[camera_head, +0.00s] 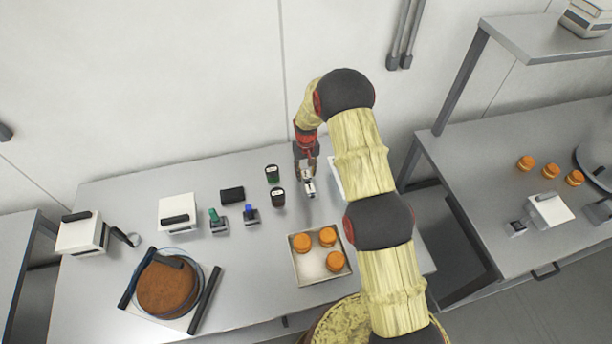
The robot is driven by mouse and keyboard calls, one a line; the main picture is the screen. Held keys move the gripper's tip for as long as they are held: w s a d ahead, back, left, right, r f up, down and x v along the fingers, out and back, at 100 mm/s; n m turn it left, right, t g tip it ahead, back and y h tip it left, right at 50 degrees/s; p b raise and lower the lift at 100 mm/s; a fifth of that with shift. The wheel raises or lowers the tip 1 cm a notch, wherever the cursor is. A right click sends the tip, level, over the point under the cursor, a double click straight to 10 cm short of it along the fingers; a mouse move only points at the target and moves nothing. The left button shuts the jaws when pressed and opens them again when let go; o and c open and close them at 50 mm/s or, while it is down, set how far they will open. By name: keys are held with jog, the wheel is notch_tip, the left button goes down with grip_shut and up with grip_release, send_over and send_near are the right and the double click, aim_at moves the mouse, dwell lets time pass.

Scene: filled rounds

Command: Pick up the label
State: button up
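My gripper (309,188) hangs over the back middle of the steel table, just right of two small dark jars, a green-marked one (272,173) and a dark red-brown one (278,197). Small pale and dark parts show at its fingertips. I cannot tell whether they are the fingers or something held, nor whether the fingers are open or shut. No thing in view can be made out for certain as the label. A flat white thing (336,178) lies right of my gripper, partly hidden by my arm.
Left of the jars are a blue-topped stamp (250,215), a green-topped stamp (217,221), a black block (232,194) and a white box (178,213). A brown round (168,290) lies front left. A side table (500,180) stands right.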

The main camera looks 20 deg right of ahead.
jog(key=c, duration=0.5)
jog(key=shift+r, duration=0.1)
